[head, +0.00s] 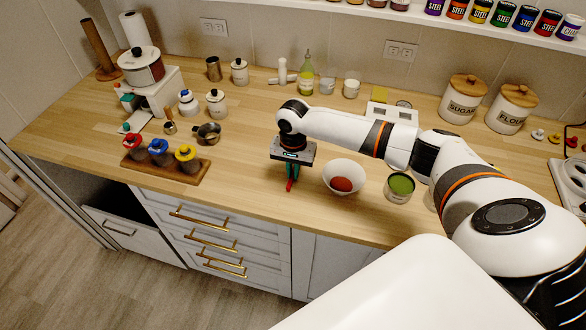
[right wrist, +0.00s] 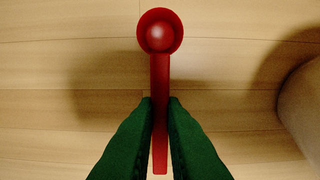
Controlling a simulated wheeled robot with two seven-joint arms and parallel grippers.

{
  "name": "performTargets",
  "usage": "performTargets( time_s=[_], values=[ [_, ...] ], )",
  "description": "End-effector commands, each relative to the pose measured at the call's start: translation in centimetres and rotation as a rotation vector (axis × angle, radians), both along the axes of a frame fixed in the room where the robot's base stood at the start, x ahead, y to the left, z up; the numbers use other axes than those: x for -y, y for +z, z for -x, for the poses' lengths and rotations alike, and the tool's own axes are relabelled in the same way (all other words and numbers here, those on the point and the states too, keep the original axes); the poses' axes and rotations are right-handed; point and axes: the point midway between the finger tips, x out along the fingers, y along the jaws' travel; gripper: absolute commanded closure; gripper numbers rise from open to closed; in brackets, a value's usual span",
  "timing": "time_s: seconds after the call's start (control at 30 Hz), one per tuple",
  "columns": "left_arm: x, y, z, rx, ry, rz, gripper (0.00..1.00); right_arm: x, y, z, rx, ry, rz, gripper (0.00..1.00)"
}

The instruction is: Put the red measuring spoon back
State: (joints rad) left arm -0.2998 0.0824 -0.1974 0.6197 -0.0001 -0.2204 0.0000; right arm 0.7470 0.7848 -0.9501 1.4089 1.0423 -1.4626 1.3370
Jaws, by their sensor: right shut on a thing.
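The red measuring spoon (right wrist: 160,75) is held by its handle between the green fingers of my right gripper (right wrist: 160,120), with its round bowl pointing to the top of the right wrist view. In the head view my right gripper (head: 291,172) is over the counter, left of the white bowl, and a red bit of the spoon (head: 289,186) shows below the fingers. A wooden rack (head: 165,172) at the left holds jars with red, blue and yellow tops; the red-topped jar (head: 133,145) is leftmost. My left gripper is not in view.
A white bowl (head: 343,169) with red-brown contents is just right of the gripper, and a can with green contents (head: 399,187) stands further right. A small metal pot (head: 207,133) is between the rack and gripper. The counter (head: 240,177) in front is clear.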

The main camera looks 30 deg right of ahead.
Motion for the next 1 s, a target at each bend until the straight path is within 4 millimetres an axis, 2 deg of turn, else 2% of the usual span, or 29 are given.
performTargets(
  time_s=[0.23,0.27,0.3,0.4,0.67,0.77,0.87,1.0],
  values=[
    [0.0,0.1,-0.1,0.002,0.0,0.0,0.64,-0.1,-0.2,0.0,-0.001,0.0,-0.001,1.0],
    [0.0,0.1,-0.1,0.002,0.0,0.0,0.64,0.0,-0.2,0.0,-0.001,0.0,-0.001,0.87],
    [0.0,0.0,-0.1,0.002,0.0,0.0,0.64,0.0,-0.2,0.0,-0.001,0.0,-0.001,0.8],
    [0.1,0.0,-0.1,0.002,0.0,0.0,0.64,0.0,-0.2,0.0,-0.001,0.0,-0.001,0.68],
    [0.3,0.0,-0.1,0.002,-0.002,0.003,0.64,0.0,-0.1,0.0,0.0,0.0,0.0,0.68],
    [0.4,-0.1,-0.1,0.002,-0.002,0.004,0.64,0.0,0.5,-0.1,0.002,0.0,-0.001,0.68],
    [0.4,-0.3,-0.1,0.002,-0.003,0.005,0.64,0.0,1.9,-0.1,0.003,0.0,-0.003,0.68],
    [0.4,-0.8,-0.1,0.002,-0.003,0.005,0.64,0.0,4.8,-0.2,0.004,0.0,-0.001,0.68]
  ],
)
